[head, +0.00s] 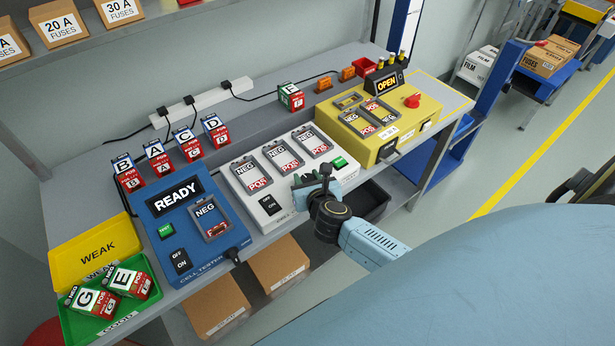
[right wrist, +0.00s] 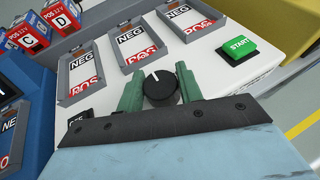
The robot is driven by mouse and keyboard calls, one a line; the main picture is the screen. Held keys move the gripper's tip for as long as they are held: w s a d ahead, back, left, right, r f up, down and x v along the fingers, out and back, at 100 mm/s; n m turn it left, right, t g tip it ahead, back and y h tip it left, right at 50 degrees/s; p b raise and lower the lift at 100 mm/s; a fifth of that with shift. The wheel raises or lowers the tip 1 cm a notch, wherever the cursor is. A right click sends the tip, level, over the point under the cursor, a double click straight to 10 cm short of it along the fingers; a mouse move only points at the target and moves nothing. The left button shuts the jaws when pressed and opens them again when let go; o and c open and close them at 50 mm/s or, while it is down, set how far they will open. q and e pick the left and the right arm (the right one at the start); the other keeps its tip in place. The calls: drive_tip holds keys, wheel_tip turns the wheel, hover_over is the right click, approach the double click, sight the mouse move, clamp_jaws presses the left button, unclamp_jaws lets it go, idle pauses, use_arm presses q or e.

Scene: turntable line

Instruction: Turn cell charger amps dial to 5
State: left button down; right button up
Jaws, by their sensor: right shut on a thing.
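The cell charger (head: 238,178) is the white unit in the middle of the bench, with three bays marked NEG and POS that look empty. Its round black amps dial (right wrist: 160,90) is on the front part of the panel in the right wrist view. My right gripper (right wrist: 160,88) is shut on the dial, one green finger on each side. The dial's white pointer line points up and slightly left in that view. I see no scale numbers around it. In the head view my right gripper (head: 317,188) covers the dial. My left gripper is not in view.
The charger has a green START button (right wrist: 238,46) and an on/off switch (head: 269,205). A blue cell tester (head: 160,205) reading READY stands left, a yellow unit (head: 400,140) reading OPEN right. Several cells stand behind. Yellow WEAK (head: 65,262) and green GOOD (head: 75,325) trays lie left.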

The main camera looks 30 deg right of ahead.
drive_tip(key=n+y+p, duration=0.2)
drive_tip(key=y, duration=0.1)
drive_tip(key=shift+d+r+n+p, duration=0.1)
drive_tip(key=shift+r+n+p, duration=0.05)
drive_tip(key=shift+n+p, duration=0.2)
drive_tip(key=n+y+p, duration=0.1)
drive_tip(key=n+y, duration=0.1)
drive_tip(key=y, duration=0.1)
drive_tip(key=shift+n, duration=0.35)
drive_tip(key=n+y, duration=0.2)
drive_tip(key=y, duration=0.1)
drive_tip(key=shift+f+n+g, duration=0.3)
drive_tip(key=shift+n+g+y+b, duration=1.1)
drive_tip(key=shift+n+y+b, duration=0.45)
drive_tip(key=shift+n+y, duration=0.2)
drive_tip(key=shift+s+y, duration=0.1)
drive_tip(key=shift+y, duration=0.15)
drive_tip(key=o, duration=1)
drive_tip(key=shift+r, duration=0.1)
